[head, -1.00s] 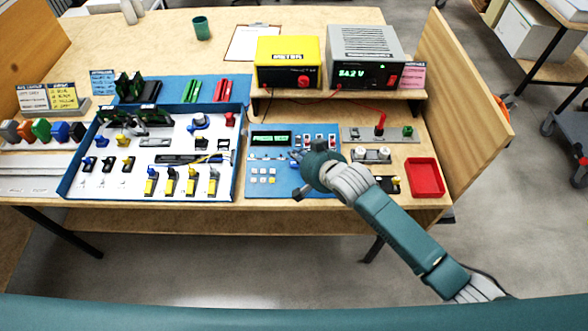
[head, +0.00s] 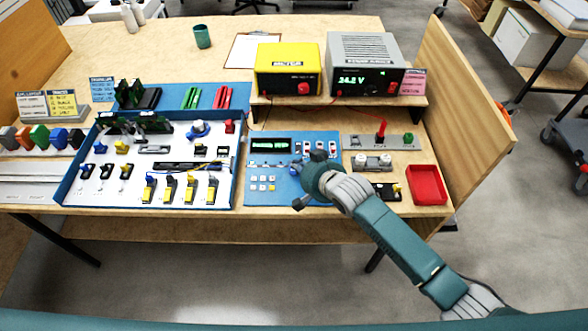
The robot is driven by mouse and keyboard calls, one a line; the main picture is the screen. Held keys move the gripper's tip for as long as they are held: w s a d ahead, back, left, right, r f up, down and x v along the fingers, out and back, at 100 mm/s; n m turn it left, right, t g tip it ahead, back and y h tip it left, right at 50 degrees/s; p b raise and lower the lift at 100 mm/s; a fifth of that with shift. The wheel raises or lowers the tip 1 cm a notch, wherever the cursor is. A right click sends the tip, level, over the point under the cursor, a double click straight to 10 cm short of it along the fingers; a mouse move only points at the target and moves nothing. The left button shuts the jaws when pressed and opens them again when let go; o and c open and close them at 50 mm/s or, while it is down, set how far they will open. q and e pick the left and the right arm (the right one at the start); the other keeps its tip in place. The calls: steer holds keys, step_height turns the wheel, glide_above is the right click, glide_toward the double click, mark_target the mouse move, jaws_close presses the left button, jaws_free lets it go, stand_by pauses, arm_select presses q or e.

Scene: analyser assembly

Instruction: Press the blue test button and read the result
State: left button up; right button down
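The blue test panel (head: 258,193) lies at the middle front of the bench. Its dark display (head: 270,144) shows a small line of pale green marks, too small to read. A small blue part, which looks like the blue test button (head: 294,169), shows at the panel's right side beside my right gripper (head: 302,177). The gripper is over the panel's right edge, pointing left and down at it. My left gripper is not in view.
A blue-rimmed tray (head: 68,182) of parts stands left of the panel. A yellow meter (head: 287,58) and a grey power supply (head: 365,50) with lit green digits stand on the shelf behind. A red bin (head: 426,186) and a wooden side wall (head: 462,85) are at right.

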steer(key=shift+f, duration=0.1)
stand_by(0.6)
steer(key=shift+f, duration=0.35)
steer(key=shift+w+f, duration=0.1)
steer(key=shift+f, duration=0.25)
stand_by(0.4)
stand_by(0.4)
steer(key=shift+r+p, duration=0.75)
steer(key=shift+r, duration=0.1)
steer(key=r+p, duration=0.2)
steer(key=s+r+p, duration=0.1)
steer(key=r+p, duration=0.1)
steer(key=p, duration=0.1)
steer(key=shift+s+r+p, duration=0.2)
steer(key=shift+r+p, duration=0.15)
steer(key=shift+r, duration=0.05)
